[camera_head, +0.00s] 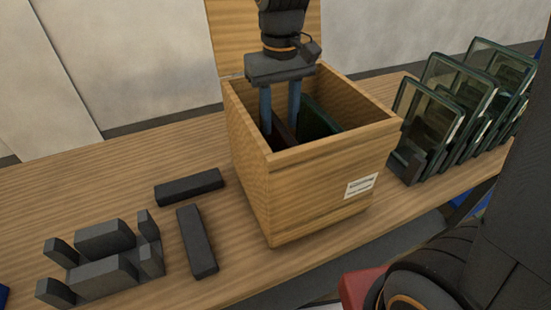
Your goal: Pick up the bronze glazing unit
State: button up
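An open wooden box (320,190) stands on the table, with a white label on its front. Inside it I see the top of a dark reddish-brown panel, which looks like the bronze glazing unit (284,138), and a dark green panel (319,117) to its right. The lower parts of both are hidden by the box wall. My gripper (280,126) points straight down into the box, its two blue fingers spread apart. The brown panel shows between and just below the fingertips. I cannot tell whether the fingers touch it.
A rack of several upright glass units (455,100) stands right of the box. On the left are a dark grey slotted fixture (103,258) and two dark bars (197,240). The box lid (228,35) stands open behind my gripper. Bare table (90,195) lies at left.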

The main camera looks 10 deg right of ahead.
aim_at(278, 139)
jog(key=shift+s+a+f+p, duration=0.15)
jog(key=shift+f+p, duration=0.3)
jog(key=shift+f, duration=0.95)
jog(key=shift+s+a+f+p, duration=0.15)
jog(key=shift+f+p, duration=0.25)
jog(key=shift+f, duration=1)
jog(key=shift+d, duration=0.15)
jog(key=shift+c, duration=0.3)
grip_shut()
